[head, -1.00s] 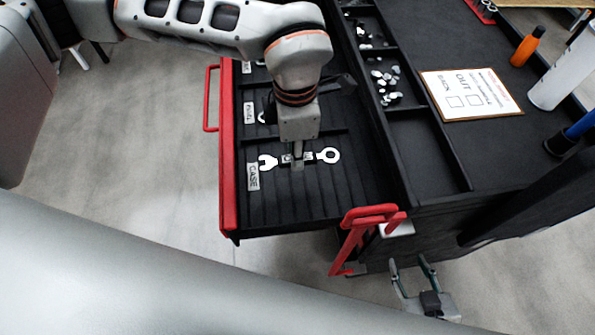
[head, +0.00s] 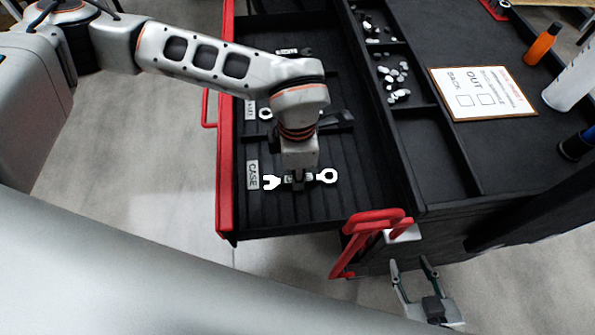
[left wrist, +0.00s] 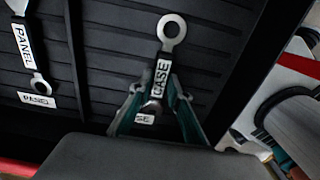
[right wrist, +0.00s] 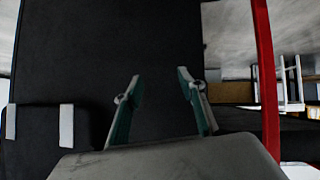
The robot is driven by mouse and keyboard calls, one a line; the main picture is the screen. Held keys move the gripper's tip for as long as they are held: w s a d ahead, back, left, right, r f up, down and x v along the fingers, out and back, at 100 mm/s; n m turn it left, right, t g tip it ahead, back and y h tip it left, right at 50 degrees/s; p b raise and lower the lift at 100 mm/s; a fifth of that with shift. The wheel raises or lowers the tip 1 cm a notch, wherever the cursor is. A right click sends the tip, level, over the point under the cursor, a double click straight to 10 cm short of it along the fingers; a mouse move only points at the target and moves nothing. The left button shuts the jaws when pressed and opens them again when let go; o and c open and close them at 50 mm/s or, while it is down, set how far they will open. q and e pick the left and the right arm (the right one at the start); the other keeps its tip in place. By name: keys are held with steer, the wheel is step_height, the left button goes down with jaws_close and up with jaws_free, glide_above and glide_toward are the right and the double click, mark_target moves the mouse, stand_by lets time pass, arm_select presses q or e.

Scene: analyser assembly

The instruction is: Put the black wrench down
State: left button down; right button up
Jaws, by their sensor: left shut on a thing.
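The black wrench (head: 326,176) has pale metal ends, an open jaw at left and a ring at right. It lies across the ribbed floor of the open drawer, close to the CASE label (head: 252,174). My left gripper (head: 299,184) points down and is shut on its middle. In the left wrist view the fingers (left wrist: 158,100) hold the wrench's handle, marked CASE (left wrist: 160,78), with its ring end beyond. I cannot tell whether the wrench touches the floor. My right gripper (head: 410,266) is open and empty beside the cabinet; it also shows in the right wrist view (right wrist: 158,82).
The drawer's red front (head: 226,160) is at left. Another wrench, marked PANEL (left wrist: 24,45), lies in the neighbouring compartment behind a divider. A bin of small pale parts (head: 397,82), a sign (head: 483,93) and an orange bottle (head: 541,45) are to the right.

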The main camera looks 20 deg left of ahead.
arm_select(q)
steer(key=c, duration=1.9)
jaws_free()
steer(key=shift+f, duration=0.1)
arm_select(e)
steer(key=shift+w, duration=0.1)
steer(key=shift+d+f, duration=0.1)
arm_select(q)
step_height(320, 180, up, 12)
steer(key=p, duration=0.2)
steer(key=shift+p, duration=0.3)
arm_select(e)
steer(key=shift+s+d+f+h, duration=0.2)
steer(key=shift+s+d+h, duration=0.15)
steer(key=shift+s, duration=0.3)
steer(key=shift+w+d+r, duration=0.1)
steer(key=shift+r, duration=0.05)
